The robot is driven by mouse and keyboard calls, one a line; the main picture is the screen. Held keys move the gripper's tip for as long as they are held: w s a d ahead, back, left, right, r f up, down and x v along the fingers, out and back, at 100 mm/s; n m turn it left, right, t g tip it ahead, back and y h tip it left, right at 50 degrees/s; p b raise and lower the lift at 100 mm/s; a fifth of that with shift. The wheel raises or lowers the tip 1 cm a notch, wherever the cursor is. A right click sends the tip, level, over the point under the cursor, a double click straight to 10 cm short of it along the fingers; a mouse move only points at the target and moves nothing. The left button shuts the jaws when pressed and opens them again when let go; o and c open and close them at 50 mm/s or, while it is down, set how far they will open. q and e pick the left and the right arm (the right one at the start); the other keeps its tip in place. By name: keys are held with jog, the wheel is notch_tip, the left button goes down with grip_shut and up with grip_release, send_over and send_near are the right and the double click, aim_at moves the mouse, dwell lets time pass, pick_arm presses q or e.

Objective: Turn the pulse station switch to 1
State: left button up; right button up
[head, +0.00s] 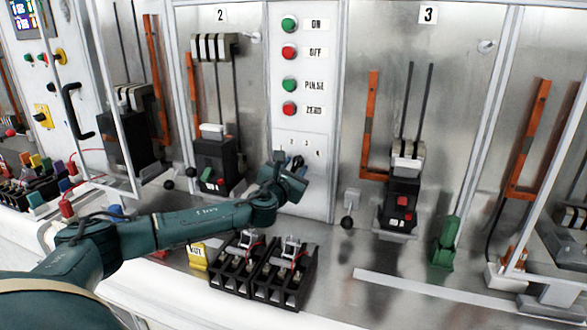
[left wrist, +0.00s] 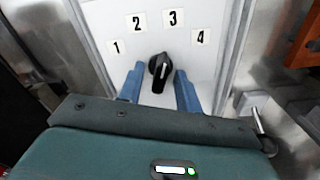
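The pulse station switch is a black rotary knob (left wrist: 160,72) on a white panel with labels 1 (left wrist: 116,47), 2 (left wrist: 137,22), 3 (left wrist: 173,18) and 4 (left wrist: 200,37) in an arc above it. Its white mark points up and slightly right, roughly toward 3. My left gripper (head: 290,178) is at the lower part of the white panel (head: 313,190) in the head view and hides the knob there. In the left wrist view its blue fingers (left wrist: 160,69) stand open on either side of the knob, with visible gaps. My right gripper is not in view.
Breaker bays 2 (head: 220,15) and 3 (head: 428,14) flank the panel. Black terminal blocks (head: 262,275) stand on the bench below my left forearm, beside a yellow block (head: 197,257).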

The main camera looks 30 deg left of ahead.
pick_arm(q)
jog(key=shift+c, duration=0.5)
grip_shut()
jog(key=shift+n, duration=0.3)
jog(key=n, duration=0.2)
jog(key=shift+d+f+n, duration=0.1)
jog(key=shift+n, duration=0.3)
jog(key=n, duration=0.4)
jog(key=shift+n, duration=0.3)
jog(key=n, duration=0.5)
jog(key=shift+b, duration=0.3)
jog(key=shift+n, duration=1.5)
jog(key=shift+o, duration=0.5)
grip_release()
